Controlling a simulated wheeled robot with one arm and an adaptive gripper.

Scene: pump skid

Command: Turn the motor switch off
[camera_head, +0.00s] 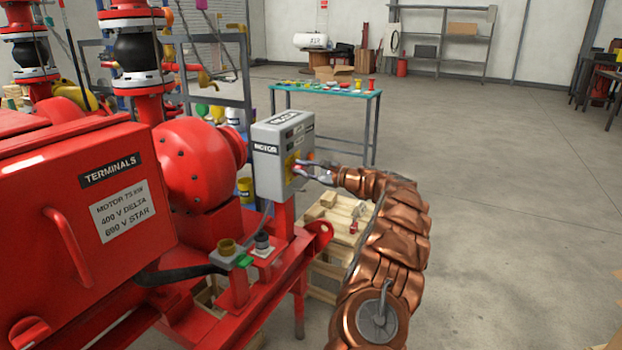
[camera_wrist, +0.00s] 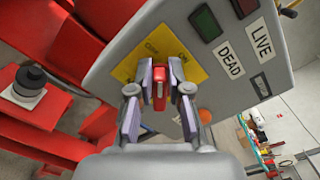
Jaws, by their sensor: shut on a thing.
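The motor switch box (camera_head: 283,150) is a grey box labelled MOTOR, on a red post at the end of the skid. In the wrist view its face (camera_wrist: 222,95) carries a yellow plate (camera_wrist: 190,62) with ON lettering and a red switch handle (camera_wrist: 159,88). My gripper (camera_wrist: 159,92) has its two fingers closed on either side of the red handle. In the head view my gripper (camera_head: 305,170) reaches the box's right face from the right. The fingers partly hide the handle and plate, so the exact switch position is hard to read.
Two indicator windows, one green (camera_wrist: 205,22) and one dark red (camera_wrist: 243,7), sit beside DEAD and LIVE labels. The red terminals box (camera_head: 80,200) stands left. A teal table (camera_head: 345,92) with small items is behind. Wooden pallets (camera_head: 330,225) lie below my arm. Open floor lies right.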

